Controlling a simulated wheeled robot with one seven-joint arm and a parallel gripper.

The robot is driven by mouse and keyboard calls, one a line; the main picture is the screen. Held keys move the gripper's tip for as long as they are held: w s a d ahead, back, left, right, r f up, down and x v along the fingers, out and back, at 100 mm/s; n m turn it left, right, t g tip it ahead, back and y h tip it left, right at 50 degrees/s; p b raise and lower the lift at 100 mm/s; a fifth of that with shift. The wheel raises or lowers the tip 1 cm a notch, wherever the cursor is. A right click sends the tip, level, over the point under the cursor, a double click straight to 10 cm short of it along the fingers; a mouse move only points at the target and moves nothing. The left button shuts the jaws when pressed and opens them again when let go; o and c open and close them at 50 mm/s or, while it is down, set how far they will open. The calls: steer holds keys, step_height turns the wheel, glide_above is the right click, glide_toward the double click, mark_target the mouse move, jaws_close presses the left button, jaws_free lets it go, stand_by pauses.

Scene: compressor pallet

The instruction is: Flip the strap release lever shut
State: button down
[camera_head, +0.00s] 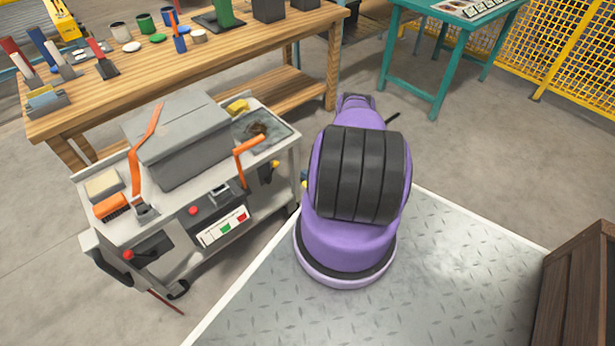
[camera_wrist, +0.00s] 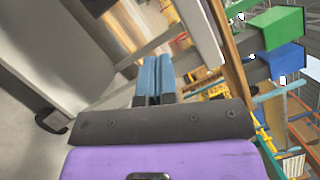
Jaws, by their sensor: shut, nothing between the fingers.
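A grey box (camera_head: 175,135) sits on a pale wheeled cart (camera_head: 232,163). A left orange strap (camera_head: 145,150) lies against the box and runs down to a metal buckle (camera_head: 145,207) on the cart's front edge. A right orange strap (camera_head: 250,146) bends down over the front edge. I cannot tell for sure which part is the strap release lever. My gripper is hidden behind my purple arm in the head view. In the wrist view its blue fingers (camera_wrist: 153,78) are together, with nothing between them. A grey surface with a black fitting (camera_wrist: 52,121) is to their left.
A wooden workbench (camera_head: 230,62) with cans and tools stands behind the cart. A teal table (camera_head: 440,25) and yellow mesh fence (camera_head: 560,55) are at the back right. A dark wooden crate (camera_head: 585,285) is at the right edge. Floor between them is clear.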

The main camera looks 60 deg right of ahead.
mark_target(272, 171)
steer(key=w+a+r, duration=0.2)
steer(key=w+a, duration=0.1)
steer(key=w, duration=0.5)
steer(key=shift+w, duration=0.25)
steer(key=shift+r+n, duration=0.15)
steer(key=shift+n, duration=0.15)
